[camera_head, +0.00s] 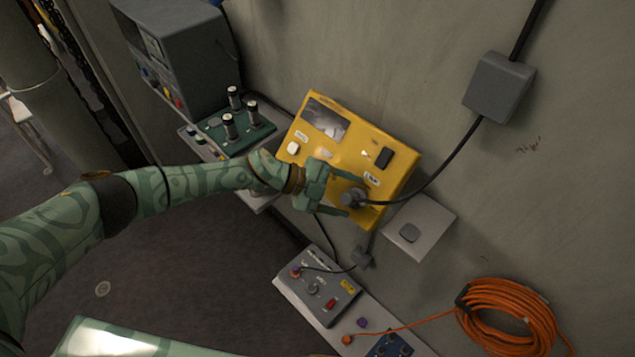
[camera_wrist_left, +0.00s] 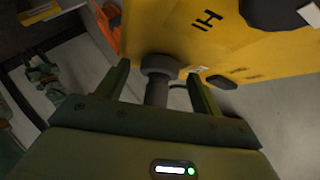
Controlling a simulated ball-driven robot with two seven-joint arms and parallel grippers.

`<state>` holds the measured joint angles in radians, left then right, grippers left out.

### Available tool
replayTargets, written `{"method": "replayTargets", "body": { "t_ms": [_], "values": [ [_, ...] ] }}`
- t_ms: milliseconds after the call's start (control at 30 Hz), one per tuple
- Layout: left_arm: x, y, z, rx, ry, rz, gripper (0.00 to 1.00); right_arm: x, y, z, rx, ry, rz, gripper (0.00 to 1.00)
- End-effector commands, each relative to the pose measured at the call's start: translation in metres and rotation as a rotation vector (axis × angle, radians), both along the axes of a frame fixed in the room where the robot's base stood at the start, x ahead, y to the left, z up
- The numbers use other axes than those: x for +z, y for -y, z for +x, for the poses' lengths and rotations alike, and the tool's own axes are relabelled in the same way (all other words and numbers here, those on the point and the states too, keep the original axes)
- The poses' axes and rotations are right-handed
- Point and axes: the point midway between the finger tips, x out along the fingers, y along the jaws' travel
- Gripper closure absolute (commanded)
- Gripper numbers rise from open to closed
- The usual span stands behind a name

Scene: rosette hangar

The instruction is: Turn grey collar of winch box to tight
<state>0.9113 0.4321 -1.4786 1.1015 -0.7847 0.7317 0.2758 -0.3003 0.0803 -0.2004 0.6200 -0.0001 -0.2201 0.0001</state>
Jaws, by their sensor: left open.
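The yellow winch box (camera_head: 345,140) is mounted at the wall, with a dark display, a white button and a black switch on its face. Its grey collar (camera_head: 351,198) sits near the lower right edge, where a black cable comes in. My left gripper (camera_head: 347,194) is open, with a finger on either side of the collar.
A green panel (camera_head: 240,133) with several upright cylinders and a grey cabinet (camera_head: 185,60) stand to the left. Below are a grey control box (camera_head: 318,285) and a coiled orange cable (camera_head: 508,318). The black cable runs up to a wall box (camera_head: 498,87).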

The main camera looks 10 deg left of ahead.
Motion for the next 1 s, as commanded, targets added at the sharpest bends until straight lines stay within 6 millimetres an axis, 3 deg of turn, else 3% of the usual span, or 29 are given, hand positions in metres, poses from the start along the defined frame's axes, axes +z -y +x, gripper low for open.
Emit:
{"method": "replayTargets", "body": {
  "t_ms": [167, 500, 700, 1000],
  "values": [
    [0.007, -0.018, -0.001, 0.002, 0.001, 0.002, 0.34, 0.002, -0.001, 0.000, -0.001, 0.000, 0.001, 0.49],
    [0.042, -0.099, -0.012, 0.003, 0.001, 0.003, 0.34, 0.000, -0.001, 0.000, -0.001, 0.001, 0.001, 0.49],
    [0.058, -0.134, -0.016, 0.001, 0.001, 0.001, 0.34, -0.004, -0.001, 0.000, -0.001, 0.000, 0.001, 0.49],
    [0.066, -0.147, -0.019, -0.002, 0.000, 0.000, 0.34, -0.005, -0.001, 0.000, -0.001, 0.000, 0.001, 0.49]
  ]
}}
